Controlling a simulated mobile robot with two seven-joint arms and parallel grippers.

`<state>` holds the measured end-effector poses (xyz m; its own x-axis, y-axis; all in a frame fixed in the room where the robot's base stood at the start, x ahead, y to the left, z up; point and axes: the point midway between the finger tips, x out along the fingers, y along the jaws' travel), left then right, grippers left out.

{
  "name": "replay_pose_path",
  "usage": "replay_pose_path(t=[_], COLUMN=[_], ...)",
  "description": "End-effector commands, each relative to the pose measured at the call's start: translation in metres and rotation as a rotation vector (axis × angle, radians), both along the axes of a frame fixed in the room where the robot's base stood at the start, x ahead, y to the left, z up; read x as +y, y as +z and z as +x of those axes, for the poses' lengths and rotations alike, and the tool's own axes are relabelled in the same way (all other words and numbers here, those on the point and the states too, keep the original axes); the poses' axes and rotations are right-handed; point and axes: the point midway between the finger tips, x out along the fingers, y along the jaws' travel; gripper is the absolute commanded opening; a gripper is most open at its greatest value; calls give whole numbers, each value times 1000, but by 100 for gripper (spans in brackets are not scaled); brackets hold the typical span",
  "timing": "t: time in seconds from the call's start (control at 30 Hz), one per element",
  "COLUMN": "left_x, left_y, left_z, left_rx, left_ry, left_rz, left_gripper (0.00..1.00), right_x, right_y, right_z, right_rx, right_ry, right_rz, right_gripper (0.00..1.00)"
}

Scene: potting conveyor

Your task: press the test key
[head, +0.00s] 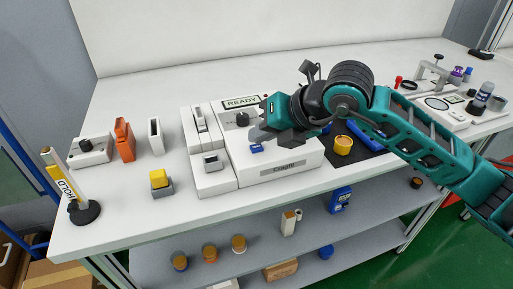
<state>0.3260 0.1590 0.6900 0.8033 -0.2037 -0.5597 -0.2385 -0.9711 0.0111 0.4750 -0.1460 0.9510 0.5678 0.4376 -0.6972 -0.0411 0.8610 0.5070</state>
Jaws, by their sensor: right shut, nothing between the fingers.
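A white machine (285,172) with a READY display (241,102) and a dark knob (242,119) stands on the white bench. A small blue key (257,149) sits on its top near the front edge. No label on this key is legible, so I cannot tell for sure that it is the test key. My right gripper (260,133) is shut and empty, with its grey fingertips just behind and above the blue key. I cannot tell whether they touch the machine. My right arm hides part of the machine's right side. My left gripper is not in view.
Left of the machine are a yellow button on a grey base (160,181), an orange holder (124,140), a white knob box (91,149) and a HOLD sign (64,184).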

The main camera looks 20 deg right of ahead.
Motion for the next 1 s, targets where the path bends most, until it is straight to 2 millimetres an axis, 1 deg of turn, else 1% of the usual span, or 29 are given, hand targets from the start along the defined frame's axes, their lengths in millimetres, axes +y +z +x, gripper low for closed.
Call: replay_pose_path(t=[0.03, 0.43, 1.0], left_x=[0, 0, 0], left_y=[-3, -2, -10], left_z=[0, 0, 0], left_rx=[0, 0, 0], left_ry=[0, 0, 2], left_rz=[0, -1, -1], left_gripper=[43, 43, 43], right_x=[0, 0, 0], right_y=[-2, -2, -8], right_z=[0, 0, 0], right_rx=[-2, -1, 0], right_ry=[1, 1, 1], right_rz=[0, 0, 1], right_gripper=[0, 0, 0])
